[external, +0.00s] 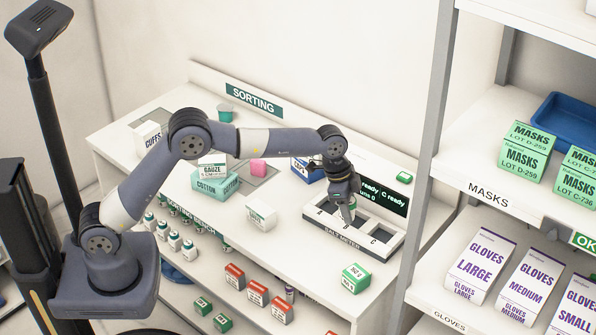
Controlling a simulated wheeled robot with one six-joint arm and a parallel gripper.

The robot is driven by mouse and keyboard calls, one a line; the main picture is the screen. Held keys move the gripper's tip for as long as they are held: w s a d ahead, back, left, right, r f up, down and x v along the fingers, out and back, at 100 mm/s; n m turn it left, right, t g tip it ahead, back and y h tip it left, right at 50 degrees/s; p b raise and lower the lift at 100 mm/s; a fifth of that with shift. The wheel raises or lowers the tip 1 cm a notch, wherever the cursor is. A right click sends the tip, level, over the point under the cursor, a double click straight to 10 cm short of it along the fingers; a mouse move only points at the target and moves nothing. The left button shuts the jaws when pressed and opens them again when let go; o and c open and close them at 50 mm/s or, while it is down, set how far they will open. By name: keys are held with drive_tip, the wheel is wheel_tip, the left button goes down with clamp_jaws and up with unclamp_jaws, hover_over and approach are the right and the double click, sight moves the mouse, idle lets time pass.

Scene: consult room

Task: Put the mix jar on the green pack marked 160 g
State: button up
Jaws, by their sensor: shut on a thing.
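My gripper (347,208) points down over the middle of the salt meter (330,228), around slot B. It is shut on a small pale and green thing, which looks like the mix jar (348,213); the fingers hide much of it. I cannot tell whether the jar touches the slot. A green and white pack (355,279) lies at the front right of the desk, in front of the meter. Its print is too small to read surely as 160 g.
A dark display (386,192) stands behind the meter. A white box (261,214), a gauze box (212,167), a teal cotton box (216,186) and a pink block (258,166) are further left. Shelves with masks (528,150) and gloves (480,266) rise at the right.

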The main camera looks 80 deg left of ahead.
drive_tip(key=r+m, duration=0.1)
drive_tip(key=m, duration=0.1)
hover_over(363, 273)
drive_tip(key=s+a, duration=0.1)
drive_tip(key=shift+h, duration=0.3)
drive_tip(key=f, duration=0.3)
drive_tip(key=f+p, duration=0.1)
drive_tip(key=f, duration=0.2)
drive_tip(key=f+p, duration=0.1)
drive_tip(key=f, duration=0.2)
drive_tip(key=shift+d+f, duration=0.25)
drive_tip(key=shift+f, duration=0.05)
drive_tip(key=shift+f, duration=0.1)
drive_tip(key=o, duration=1)
drive_tip(key=shift+c, duration=0.2)
drive_tip(key=shift+r, duration=0.25)
drive_tip(key=b+v, duration=0.2)
drive_tip(key=v, duration=0.9)
drive_tip(key=shift+r, duration=0.45)
